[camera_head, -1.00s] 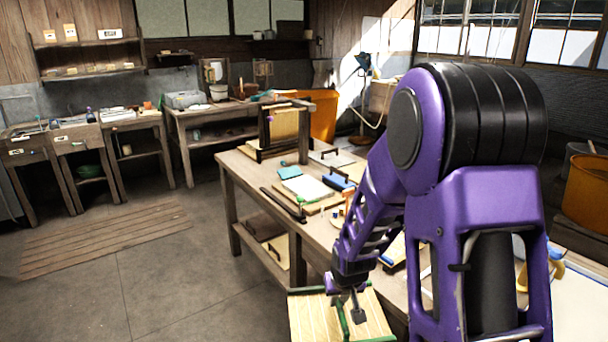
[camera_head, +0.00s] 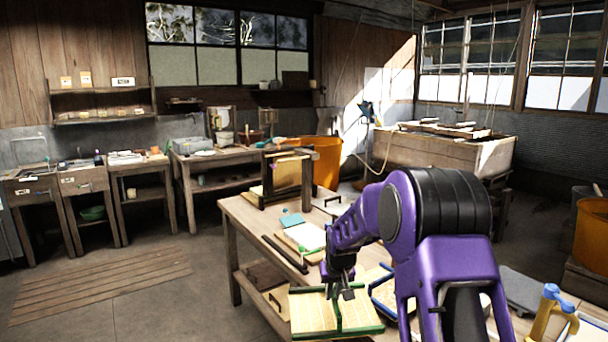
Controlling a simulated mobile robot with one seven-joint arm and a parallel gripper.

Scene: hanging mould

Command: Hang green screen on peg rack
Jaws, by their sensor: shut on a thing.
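The green screen (camera_head: 312,314) is a pale slatted panel with green edges and a green bar across it. My gripper (camera_head: 342,293) is shut on the green bar and holds the screen. The jaws are small and dark here, and their exact grip is hard to make out. An upright dark wooden frame (camera_head: 307,182) stands at the far end of the table with a tan panel in it; it may be the peg rack, but I see no clear pegs.
The worktable (camera_head: 240,214) carries a white sheet on a board (camera_head: 307,236), a blue-edged screen (camera_head: 383,296) and a dark bar (camera_head: 285,254). Orange tub (camera_head: 327,165) and wooden vat (camera_head: 430,152) stand behind. The floor to the left is open, with a slatted mat (camera_head: 100,285).

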